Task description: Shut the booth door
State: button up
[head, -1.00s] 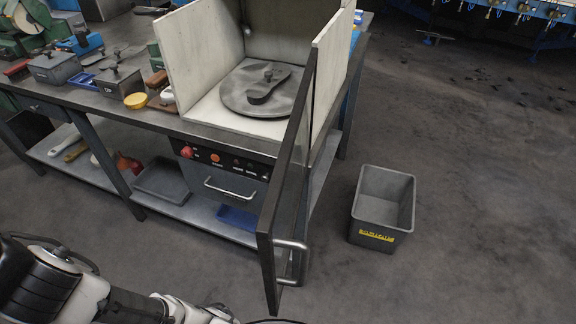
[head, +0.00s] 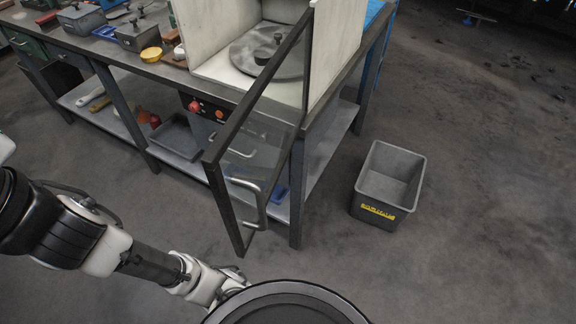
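The booth door (head: 222,165), a dark frame with a clear pane, stands ajar at the front of the pale-walled booth (head: 340,45). It is joined at the booth's right side, and its free edge juts out towards me. A metal bar handle (head: 262,208) is low on the door near that edge. Inside the booth is a round grey plate (head: 250,57) with a dark sole-shaped piece, partly behind the door frame. My gripper (head: 236,275) is at the bottom, below the door's lower corner and apart from the handle. Its fingers are too small and blocked to read.
The booth stands on a workbench (head: 150,68) with a lower shelf. A grey bin (head: 388,187) stands on the floor to the right. Floor between door and bin is clear.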

aim_at(210, 161)
jog(key=k+l, duration=0.15)
jog(key=l, duration=0.2)
jog(key=k+l+z, duration=0.1)
jog(key=l, duration=0.25)
jog(key=k+l+z, duration=0.1)
jog(key=l, duration=0.25)
jog(key=k+l, duration=0.2)
jog(key=l, duration=0.15)
